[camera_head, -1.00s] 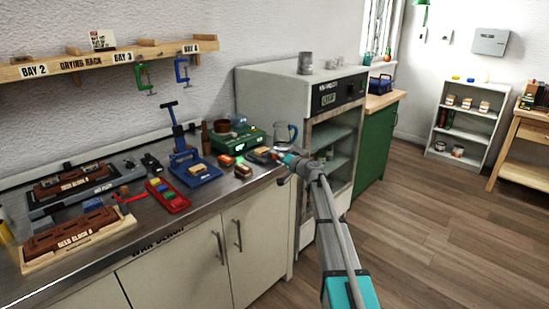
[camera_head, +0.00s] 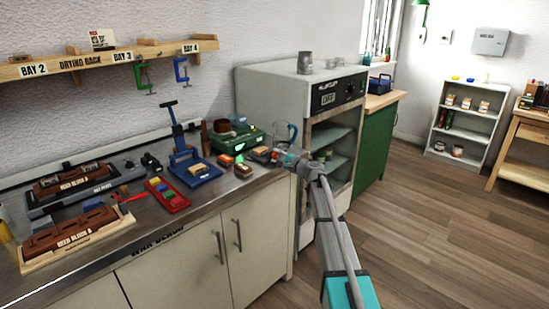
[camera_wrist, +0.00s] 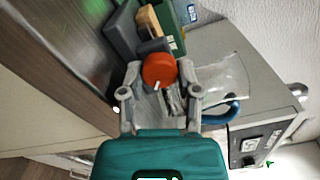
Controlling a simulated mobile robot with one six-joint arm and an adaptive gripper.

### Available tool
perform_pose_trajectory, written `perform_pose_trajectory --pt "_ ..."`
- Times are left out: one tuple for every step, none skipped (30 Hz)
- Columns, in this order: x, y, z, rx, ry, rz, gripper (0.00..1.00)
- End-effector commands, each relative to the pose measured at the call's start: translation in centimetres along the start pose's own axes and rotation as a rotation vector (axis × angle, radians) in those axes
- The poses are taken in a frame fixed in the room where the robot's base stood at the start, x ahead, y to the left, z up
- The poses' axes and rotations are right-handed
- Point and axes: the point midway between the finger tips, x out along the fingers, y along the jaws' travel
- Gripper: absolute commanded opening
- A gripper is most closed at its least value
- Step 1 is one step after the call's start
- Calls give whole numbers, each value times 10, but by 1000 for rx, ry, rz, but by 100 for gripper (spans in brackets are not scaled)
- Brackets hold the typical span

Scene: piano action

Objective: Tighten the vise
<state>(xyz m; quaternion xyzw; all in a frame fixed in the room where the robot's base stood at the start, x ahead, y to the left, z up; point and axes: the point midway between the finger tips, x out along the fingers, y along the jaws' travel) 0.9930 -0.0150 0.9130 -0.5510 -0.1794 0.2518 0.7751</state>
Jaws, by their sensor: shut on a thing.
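The vise (camera_wrist: 124,30) is a small dark grey block in the wrist view, with a piece of wood (camera_wrist: 149,20) beside or in its jaws. Its round orange-red knob (camera_wrist: 158,69) faces me and carries a small white mark. My gripper (camera_wrist: 160,76) has its two grey fingers on either side of the knob and is shut on it. In the head view the vise (camera_head: 260,154) sits near the right end of the bench, and my gripper (camera_head: 281,155) reaches it from the right. My wrist partly hides the knob there.
A clear jug (camera_head: 287,132) with a blue handle stands close behind my gripper; it also fills the space beside it in the wrist view (camera_wrist: 225,78). A green box (camera_head: 238,138) stands behind the vise. The grey oven cabinet (camera_head: 285,90) rises to the right.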

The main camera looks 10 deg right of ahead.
Motion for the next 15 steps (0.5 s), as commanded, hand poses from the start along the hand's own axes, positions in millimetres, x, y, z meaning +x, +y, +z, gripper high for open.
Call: perform_pose_trajectory --pt "-2 2 1 40 0 4 0" --pt "-2 2 1 69 0 5 0" --pt "-2 3 1 106 0 5 0" --pt "-2 3 1 135 0 5 0" --pt "-2 3 1 163 0 5 0" --pt "-2 3 1 201 0 5 0" --pt "-2 3 1 229 1 5 0" --pt "-2 3 1 258 1 5 0" --pt "-2 4 1 296 1 5 0" --pt "-3 4 1 324 1 5 0" --pt "-3 4 1 352 1 5 0" --pt "-3 4 2 389 1 5 0" --pt "-3 4 2 416 1 5 0" --pt "-3 4 2 443 1 5 0" --pt "-3 4 2 477 1 5 0"
